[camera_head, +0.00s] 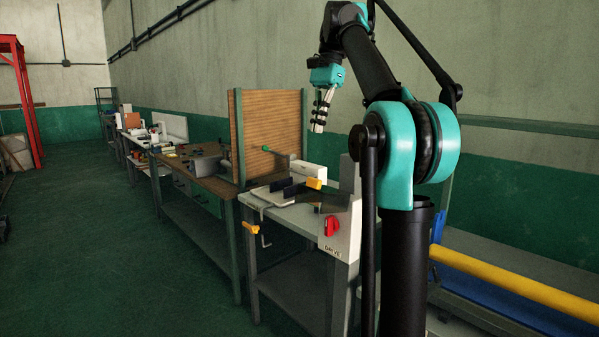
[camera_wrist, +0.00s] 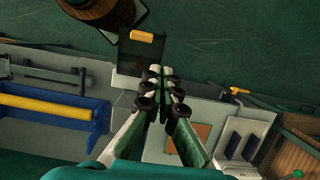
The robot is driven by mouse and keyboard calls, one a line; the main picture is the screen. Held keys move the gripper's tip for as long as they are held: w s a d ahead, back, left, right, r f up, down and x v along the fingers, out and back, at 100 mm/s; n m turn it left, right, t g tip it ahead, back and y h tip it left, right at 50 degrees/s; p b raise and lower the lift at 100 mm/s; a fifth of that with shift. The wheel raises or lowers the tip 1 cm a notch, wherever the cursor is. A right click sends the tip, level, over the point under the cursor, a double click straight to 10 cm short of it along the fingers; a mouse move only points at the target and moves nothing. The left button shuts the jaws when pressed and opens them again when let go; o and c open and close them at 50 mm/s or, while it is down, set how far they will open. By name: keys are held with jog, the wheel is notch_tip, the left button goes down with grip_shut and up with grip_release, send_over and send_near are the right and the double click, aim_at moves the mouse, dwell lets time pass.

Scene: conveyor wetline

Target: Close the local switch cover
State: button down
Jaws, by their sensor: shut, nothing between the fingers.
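The local switch is a pale box marked DRIVE with a red knob (camera_head: 332,226), at the near end of the bench in the head view. The knob is uncovered there. A dark flat panel (camera_head: 328,202), which looks like the cover, sticks out level above the box. A yellow-orange block (camera_head: 314,184) shows near it. In the wrist view the dark panel (camera_wrist: 132,60) lies beyond the fingertips, with the orange block (camera_wrist: 142,36) at its far edge. My gripper (camera_head: 318,128) is shut and empty, raised above the bench; its fingertips also show in the wrist view (camera_wrist: 160,72).
A vise-like tool with dark jaws (camera_head: 285,190) and a yellow-handled clamp (camera_head: 251,229) are on the same bench. A brown slatted panel (camera_head: 270,135) stands behind. A yellow rail (camera_head: 520,285) runs at right. The green floor (camera_head: 110,260) is open at left.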

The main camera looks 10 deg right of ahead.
jog(key=x, duration=1.4)
jog(key=shift+a, duration=0.1)
